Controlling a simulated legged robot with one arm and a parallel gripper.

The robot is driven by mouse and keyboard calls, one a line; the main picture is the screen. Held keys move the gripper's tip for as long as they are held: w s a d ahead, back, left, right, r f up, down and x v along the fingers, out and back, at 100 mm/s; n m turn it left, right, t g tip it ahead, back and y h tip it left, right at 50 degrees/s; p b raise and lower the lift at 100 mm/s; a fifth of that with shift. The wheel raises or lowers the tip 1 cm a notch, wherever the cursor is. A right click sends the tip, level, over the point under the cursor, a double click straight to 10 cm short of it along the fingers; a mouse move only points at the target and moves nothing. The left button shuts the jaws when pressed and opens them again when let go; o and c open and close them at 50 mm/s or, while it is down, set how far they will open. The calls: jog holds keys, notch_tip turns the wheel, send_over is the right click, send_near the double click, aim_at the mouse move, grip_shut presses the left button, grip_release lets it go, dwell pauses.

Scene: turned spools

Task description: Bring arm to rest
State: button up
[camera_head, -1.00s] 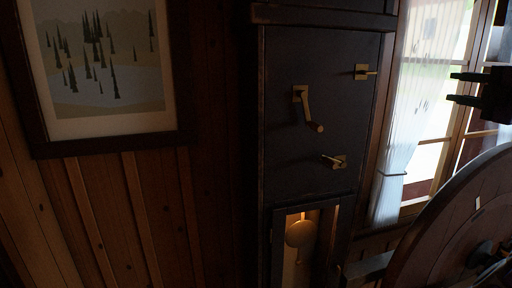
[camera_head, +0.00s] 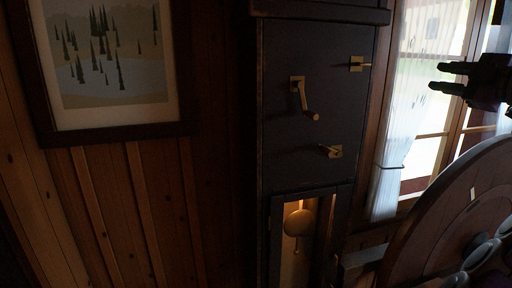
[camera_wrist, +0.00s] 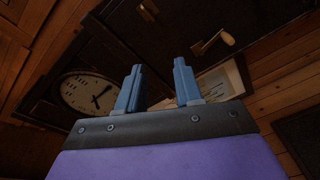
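My gripper (camera_head: 446,78) shows at the right edge of the head view, in front of the bright window. Its two dark fingers point left with a gap between them. In the wrist view my gripper (camera_wrist: 160,90) has two blue fingers, spread apart, with nothing between them. It is apart from the clock case and touches nothing that I can see.
A dark tall clock case (camera_head: 285,160) carries a brass crank (camera_head: 304,99), an upper latch (camera_head: 358,64), a lower latch (camera_head: 331,151) and a pendulum (camera_head: 299,222). Its dial (camera_wrist: 88,94) shows in the wrist view. A round wooden tabletop (camera_head: 432,222) stands at lower right. A framed picture (camera_head: 186,80) hangs left.

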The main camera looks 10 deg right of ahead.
jog(key=w+a+f+m+g+y+b, duration=0.25)
jog(key=w+a+f, duration=0.3)
jog(key=a, duration=0.35)
jog(key=w+a+f+m+g+y+b, duration=0.2)
jog(key=w+a+f+m+g+b, duration=0.15)
jog(key=a+f, duration=0.45)
jog(key=s+a+f+m+g+h+b, duration=0.1)
jog(key=s+a+f+m+g+b, duration=0.2)
jog(key=a+f, duration=0.8)
jog(key=s+a+f+m+g+h+b, duration=0.1)
jog(key=s+a+f+g, duration=0.4)
jog(key=a+f, duration=0.6)
jog(key=s+a+f+m+g+h+b, duration=0.1)
jog(key=s+a+f+m+h+b, duration=0.15)
jog(key=s+f, duration=0.85)
jog(key=s+d+f+m+g+h+b, duration=0.1)
jog(key=s+d+f+g+h, duration=0.1)
jog(key=s+f, duration=0.7)
jog(key=s+d+f+m+g+h+b, duration=0.1)
jog(key=s+d+f+g+b, duration=0.1)
jog(key=s+f, duration=0.7)
jog(key=shift+s+f+h, duration=0.35)
jog(key=shift+s+h, duration=0.05)
jog(key=shift+s, duration=0.6)
jog(key=shift+m, duration=0.25)
jog(key=shift+c, duration=0.2)
